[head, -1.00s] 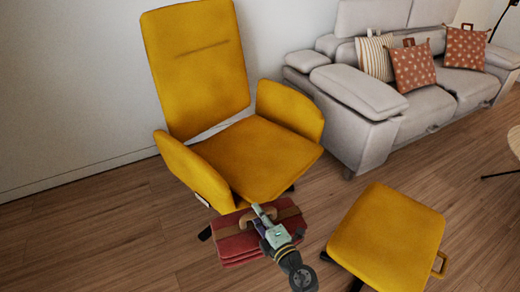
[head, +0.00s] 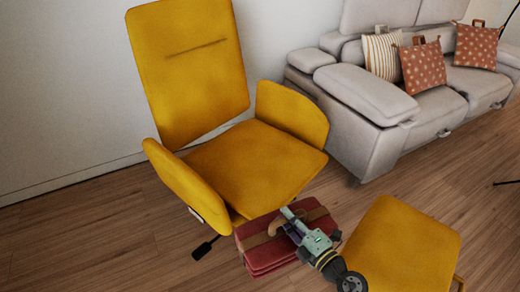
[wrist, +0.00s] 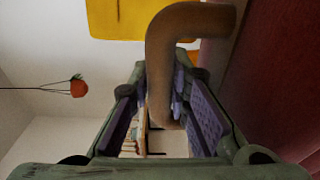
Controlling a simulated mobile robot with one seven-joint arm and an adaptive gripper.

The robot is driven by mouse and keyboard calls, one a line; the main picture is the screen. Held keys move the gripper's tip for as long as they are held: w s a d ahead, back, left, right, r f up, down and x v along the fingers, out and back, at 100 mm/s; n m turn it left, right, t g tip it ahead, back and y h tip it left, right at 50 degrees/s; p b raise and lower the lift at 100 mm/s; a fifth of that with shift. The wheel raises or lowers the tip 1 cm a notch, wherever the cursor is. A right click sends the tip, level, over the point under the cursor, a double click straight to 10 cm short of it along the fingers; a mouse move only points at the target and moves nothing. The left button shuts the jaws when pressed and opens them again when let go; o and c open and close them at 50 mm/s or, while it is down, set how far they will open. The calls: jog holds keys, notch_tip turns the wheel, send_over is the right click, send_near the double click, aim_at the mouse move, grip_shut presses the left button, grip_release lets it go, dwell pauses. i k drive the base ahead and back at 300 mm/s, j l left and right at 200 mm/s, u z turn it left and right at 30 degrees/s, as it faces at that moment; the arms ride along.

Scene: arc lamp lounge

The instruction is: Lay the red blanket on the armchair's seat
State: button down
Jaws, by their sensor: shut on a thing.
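The red blanket (head: 262,262) is a folded stack with a brown strap and a tan handle (head: 283,220). My gripper (head: 292,222) is shut on the handle and holds the blanket in front of the armchair, by the front of its seat. In the wrist view the handle (wrist: 165,70) passes between the fingers, and the blanket (wrist: 268,75) fills the right side. The yellow armchair (head: 190,75) has an empty seat (head: 250,160), with a yellow armrest on each side. The blanket overlaps the seat's front edge in the head view.
A yellow footstool (head: 405,245) stands to the right of my gripper. A grey sofa (head: 365,95) with several cushions is behind, right of the armchair. Bare wooden floor (head: 90,230) lies to the left.

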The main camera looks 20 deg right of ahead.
aim_at(260, 161)
jog(key=i+l, duration=0.3)
jog(key=i, duration=0.2)
jog(key=i+l, duration=0.25)
jog(key=i, duration=0.25)
